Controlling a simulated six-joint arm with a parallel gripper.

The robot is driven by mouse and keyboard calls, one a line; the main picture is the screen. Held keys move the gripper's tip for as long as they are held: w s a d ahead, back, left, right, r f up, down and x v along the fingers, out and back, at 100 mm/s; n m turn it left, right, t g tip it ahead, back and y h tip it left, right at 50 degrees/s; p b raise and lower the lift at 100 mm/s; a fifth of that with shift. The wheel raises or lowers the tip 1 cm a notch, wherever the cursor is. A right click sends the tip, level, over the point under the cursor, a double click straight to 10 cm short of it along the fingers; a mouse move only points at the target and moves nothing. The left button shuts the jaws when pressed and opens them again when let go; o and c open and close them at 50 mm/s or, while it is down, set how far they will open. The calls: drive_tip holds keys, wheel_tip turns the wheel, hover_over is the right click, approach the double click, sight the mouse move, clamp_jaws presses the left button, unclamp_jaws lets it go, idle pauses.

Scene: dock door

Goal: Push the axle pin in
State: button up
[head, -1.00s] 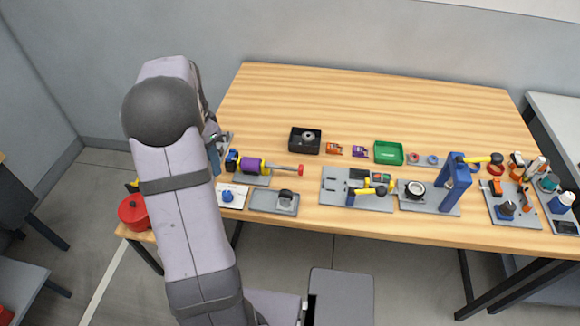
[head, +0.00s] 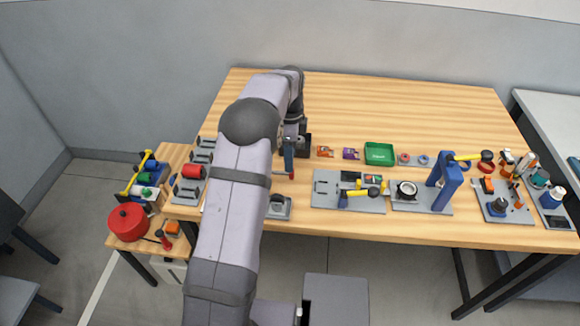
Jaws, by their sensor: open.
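The axle pin shows only as a short bit of grey shaft and its red end knob (head: 291,176), lying level and pointing right on the front left part of the table. The purple roller with yellow ends, which the pin runs into, is hidden behind my arm. My gripper (head: 289,170) is above and right beside the red knob, its blue fingers pointing down. The jaws are open. I cannot tell whether a finger touches the knob.
A black box (head: 304,145) stands just behind my gripper. A grey plate (head: 279,213) with a clamp lies in front. A grey fixture board (head: 325,190) and green tray (head: 379,154) lie to the right. The back of the table is clear.

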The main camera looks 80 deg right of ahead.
drive_tip(key=shift+f+p, duration=0.8)
drive_tip(key=shift+f, duration=1.9)
